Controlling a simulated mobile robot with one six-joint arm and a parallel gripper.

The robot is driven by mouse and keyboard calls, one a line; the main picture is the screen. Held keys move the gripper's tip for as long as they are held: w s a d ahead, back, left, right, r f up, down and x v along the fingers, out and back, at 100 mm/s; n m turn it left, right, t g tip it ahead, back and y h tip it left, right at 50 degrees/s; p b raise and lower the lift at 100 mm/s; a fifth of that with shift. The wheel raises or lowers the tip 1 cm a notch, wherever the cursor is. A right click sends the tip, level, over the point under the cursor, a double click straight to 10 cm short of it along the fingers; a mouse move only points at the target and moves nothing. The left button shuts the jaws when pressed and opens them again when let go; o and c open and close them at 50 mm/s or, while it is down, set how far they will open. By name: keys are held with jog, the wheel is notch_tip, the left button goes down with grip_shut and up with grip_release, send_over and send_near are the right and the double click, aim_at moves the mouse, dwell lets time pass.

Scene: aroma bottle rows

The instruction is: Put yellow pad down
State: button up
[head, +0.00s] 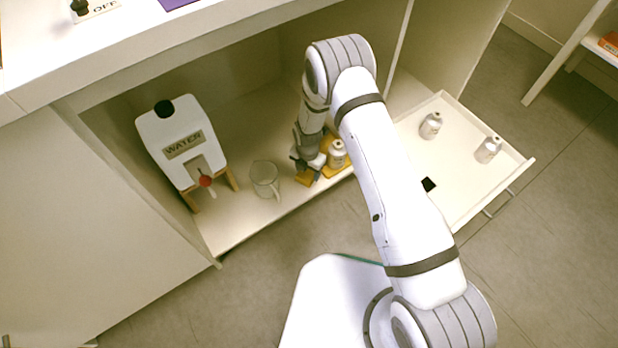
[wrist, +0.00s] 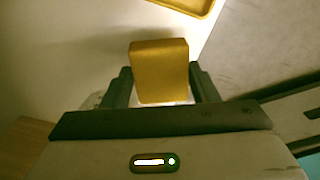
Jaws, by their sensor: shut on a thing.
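The yellow pad (wrist: 160,72) is a small block between my gripper's two dark fingers in the wrist view. My gripper (head: 307,168) is shut on it inside the open cabinet, low over the cabinet floor near its front edge. In the head view a bit of the pad (head: 303,179) shows below the fingers. I cannot tell whether the pad touches the floor. My gripper (wrist: 161,88) hides the area under it.
A white bottle (head: 337,154) stands on a yellow tray (head: 330,172) just right of my gripper; the tray's edge shows in the wrist view (wrist: 188,6). A glass mug (head: 265,178) and water dispenser (head: 181,142) stand left. Two bottles (head: 431,125) (head: 488,149) stand in the open drawer (head: 460,185).

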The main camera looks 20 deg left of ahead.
aim_at(308, 171)
jog(key=shift+f+b, duration=0.7)
jog(key=shift+f, duration=1.1)
jog(key=shift+f, duration=0.1)
jog(key=shift+f, duration=0.15)
jog(key=o, duration=0.9)
jog(key=shift+o, duration=0.2)
